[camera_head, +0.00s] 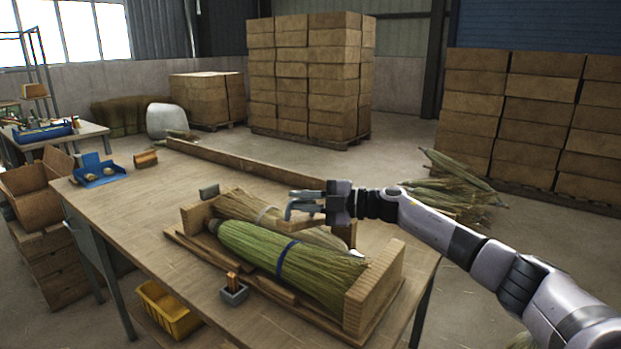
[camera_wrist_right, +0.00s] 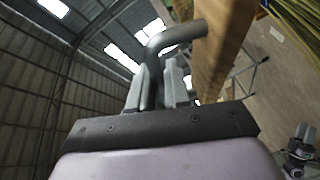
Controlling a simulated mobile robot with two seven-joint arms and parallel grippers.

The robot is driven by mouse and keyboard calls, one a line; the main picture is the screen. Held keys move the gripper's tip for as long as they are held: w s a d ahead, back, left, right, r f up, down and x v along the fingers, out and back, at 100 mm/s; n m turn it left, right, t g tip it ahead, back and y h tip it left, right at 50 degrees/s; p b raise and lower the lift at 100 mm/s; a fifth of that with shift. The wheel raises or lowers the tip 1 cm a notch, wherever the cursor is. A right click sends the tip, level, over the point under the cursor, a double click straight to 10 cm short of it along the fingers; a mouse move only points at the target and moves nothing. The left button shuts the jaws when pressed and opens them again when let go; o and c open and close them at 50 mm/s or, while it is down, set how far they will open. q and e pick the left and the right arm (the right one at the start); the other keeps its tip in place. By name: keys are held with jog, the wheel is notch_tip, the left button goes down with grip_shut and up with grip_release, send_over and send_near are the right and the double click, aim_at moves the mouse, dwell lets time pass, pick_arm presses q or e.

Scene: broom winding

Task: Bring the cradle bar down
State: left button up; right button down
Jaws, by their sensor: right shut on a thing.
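A wooden cradle (camera_head: 375,287) with upright end boards stands on the workbench. A green straw bundle (camera_head: 265,250) with a blue band lies in it, and a paler bundle (camera_head: 250,208) lies behind. My right gripper (camera_head: 318,205) is above the far side of the cradle, shut on a grey bent metal handle (camera_head: 292,208). The handle also shows in the right wrist view (camera_wrist_right: 157,58), between the fingers, with its bent end reaching a wooden bar (camera_wrist_right: 222,40). I cannot tell whether handle and bar are joined.
A small grey block holder (camera_head: 234,293) stands in front of the cradle. A blue tray (camera_head: 100,175) sits at the bench's left end. The bench's left part (camera_head: 135,205) is mostly clear. Loose straw (camera_head: 455,190) and stacked boxes (camera_head: 305,80) are beyond the bench.

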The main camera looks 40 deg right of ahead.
aim_at(305, 226)
jog(key=f, duration=0.1)
jog(key=a+f+n, duration=0.1)
jog(key=f, duration=0.1)
jog(key=a+f+n+h, duration=0.1)
jog(key=f, duration=0.1)
jog(key=shift+s+a+g, duration=0.2)
jog(key=shift+s+g, duration=0.2)
jog(key=shift+s+a+f+n, duration=0.15)
jog(key=shift+f+n, duration=0.2)
jog(key=shift+f, duration=0.25)
jog(key=shift+w+a+f+n, duration=0.15)
jog(key=shift+f+n, duration=0.2)
jog(key=shift+f, duration=0.25)
jog(key=shift+s+f, duration=0.1)
jog(key=c, duration=1.2)
grip_release()
jog(key=shift+o, duration=0.2)
jog(key=b+v, duration=0.1)
jog(key=v, duration=0.4)
jog(key=shift+s+d+b, duration=0.2)
jog(key=shift+s+b, duration=0.1)
jog(key=shift+b, duration=0.1)
jog(key=shift+s+d+r, duration=0.3)
jog(key=shift+s+d, duration=0.1)
jog(key=shift+s, duration=0.15)
